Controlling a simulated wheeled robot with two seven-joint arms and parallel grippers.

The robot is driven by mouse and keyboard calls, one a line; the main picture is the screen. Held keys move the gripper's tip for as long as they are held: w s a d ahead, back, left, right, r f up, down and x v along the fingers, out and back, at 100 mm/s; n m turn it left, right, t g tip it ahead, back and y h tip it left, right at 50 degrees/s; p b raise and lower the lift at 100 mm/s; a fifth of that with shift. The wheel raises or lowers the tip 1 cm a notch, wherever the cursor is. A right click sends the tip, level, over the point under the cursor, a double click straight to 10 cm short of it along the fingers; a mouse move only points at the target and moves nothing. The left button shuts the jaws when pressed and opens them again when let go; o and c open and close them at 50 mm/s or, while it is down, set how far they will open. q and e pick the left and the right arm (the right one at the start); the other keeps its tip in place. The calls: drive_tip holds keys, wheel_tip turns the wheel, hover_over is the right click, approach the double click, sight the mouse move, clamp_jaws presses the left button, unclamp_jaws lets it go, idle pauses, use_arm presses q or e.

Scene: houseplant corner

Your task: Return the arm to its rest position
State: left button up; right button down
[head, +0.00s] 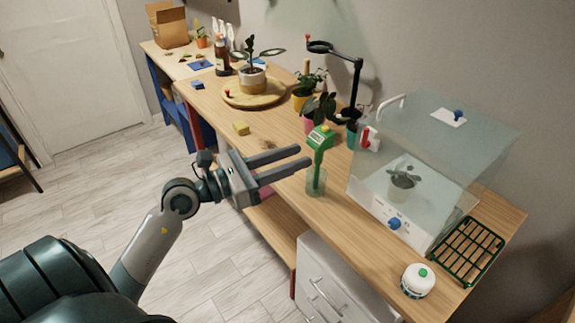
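My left gripper (288,166) is in the middle of the head view, at the front edge of the wooden workbench (205,102). Its two long grey fingers are apart, with nothing between them. The fingertips point right, toward a green moisture meter (320,140) that stands upright in a clear glass (316,183). The fingertips look close to the meter; I cannot tell the exact gap. My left arm (150,250) reaches in from the lower left. My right gripper is not in view.
A clear propagation box (425,150) with a small potted plant (403,178) stands to the right. Potted plants and a round wooden tray (235,97) stand behind.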

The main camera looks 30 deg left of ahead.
use_arm(q)
drive_tip(key=shift+s+a, duration=0.25)
drive_tip(key=shift+s, duration=0.15)
idle(0.3)
